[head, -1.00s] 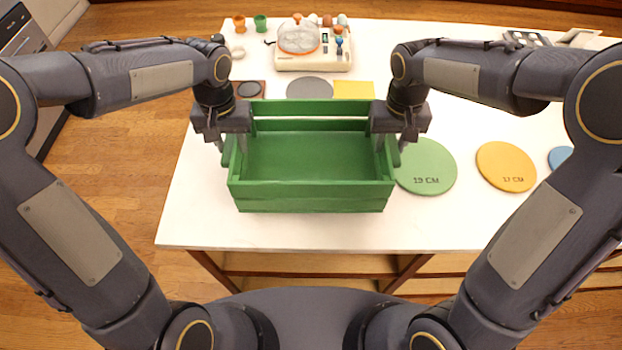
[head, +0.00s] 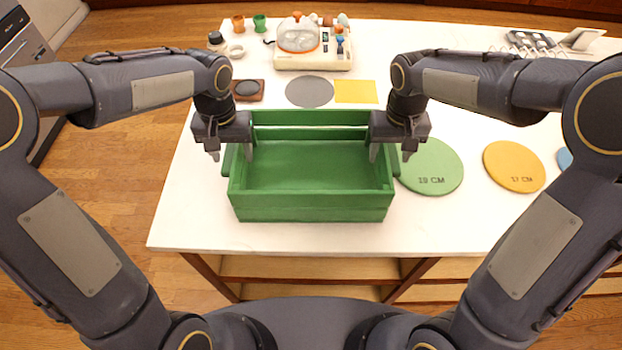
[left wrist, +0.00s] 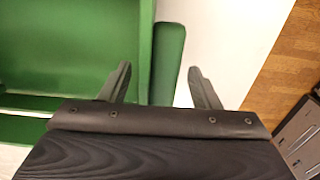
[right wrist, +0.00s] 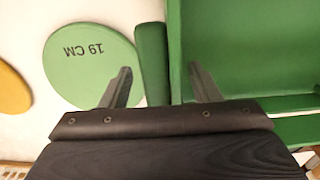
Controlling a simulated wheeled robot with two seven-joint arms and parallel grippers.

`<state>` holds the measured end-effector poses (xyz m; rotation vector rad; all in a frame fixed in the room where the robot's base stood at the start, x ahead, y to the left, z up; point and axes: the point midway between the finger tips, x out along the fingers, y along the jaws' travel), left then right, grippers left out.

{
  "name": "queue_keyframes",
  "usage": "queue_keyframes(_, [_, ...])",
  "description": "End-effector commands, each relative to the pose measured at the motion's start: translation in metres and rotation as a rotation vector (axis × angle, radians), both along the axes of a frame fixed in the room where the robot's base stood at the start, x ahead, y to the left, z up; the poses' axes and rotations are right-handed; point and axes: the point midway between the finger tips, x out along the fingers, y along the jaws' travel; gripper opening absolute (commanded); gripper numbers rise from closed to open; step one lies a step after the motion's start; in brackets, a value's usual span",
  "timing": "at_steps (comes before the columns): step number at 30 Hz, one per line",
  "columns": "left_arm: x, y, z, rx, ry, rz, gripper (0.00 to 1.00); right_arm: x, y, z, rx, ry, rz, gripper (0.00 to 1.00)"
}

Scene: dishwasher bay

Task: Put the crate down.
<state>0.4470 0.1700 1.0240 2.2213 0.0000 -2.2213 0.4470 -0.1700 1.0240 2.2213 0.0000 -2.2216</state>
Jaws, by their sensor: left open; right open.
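The green crate (head: 312,207) is empty and upright at the front of the white table (head: 450,225). It looks to rest on the table top. My left gripper (head: 230,153) is open at the crate's left end, one finger inside and one outside. The left wrist view shows the left handle bar (left wrist: 167,62) between the spread fingers. My right gripper (head: 391,152) is open at the right end. The right wrist view shows the right handle bar (right wrist: 152,62) between its spread fingers, with gaps beside it.
A green 19 cm disc (head: 432,168) lies just right of the crate, with a yellow 17 cm disc (head: 514,167) beyond. A grey disc (head: 309,91), a yellow square (head: 356,92) and an egg cooker (head: 312,55) are behind. The table's front edge is close to the crate.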

Motion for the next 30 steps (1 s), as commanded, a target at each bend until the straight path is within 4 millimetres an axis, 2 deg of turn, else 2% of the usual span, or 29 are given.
queue_keyframes(4, [0.001, 0.000, 0.005, 0.000, -0.002, 0.000, 0.56, 0.000, 0.000, 0.000, 0.000, 0.000, 0.000, 0.56])
queue_keyframes(7, [0.001, 0.000, 0.019, 0.000, -0.005, 0.001, 0.56, 0.000, 0.000, 0.000, 0.000, 0.000, 0.000, 0.56])
queue_keyframes(15, [0.001, -0.001, 0.076, -0.002, -0.006, 0.000, 0.56, 0.000, 0.000, 0.000, 0.000, 0.000, 0.000, 0.56])
queue_keyframes(21, [0.001, 0.000, 0.108, -0.001, -0.003, 0.000, 0.56, 0.000, 0.000, 0.000, 0.000, 0.000, 0.000, 0.56])
queue_keyframes(26, [0.000, 0.000, 0.119, 0.000, 0.000, -0.001, 0.56, 0.000, 0.000, 0.002, 0.000, -0.001, 0.000, 0.56])
queue_keyframes(30, [0.000, 0.000, 0.121, 0.000, 0.000, -0.001, 0.56, 0.001, 0.000, 0.017, 0.001, -0.004, 0.000, 0.56])
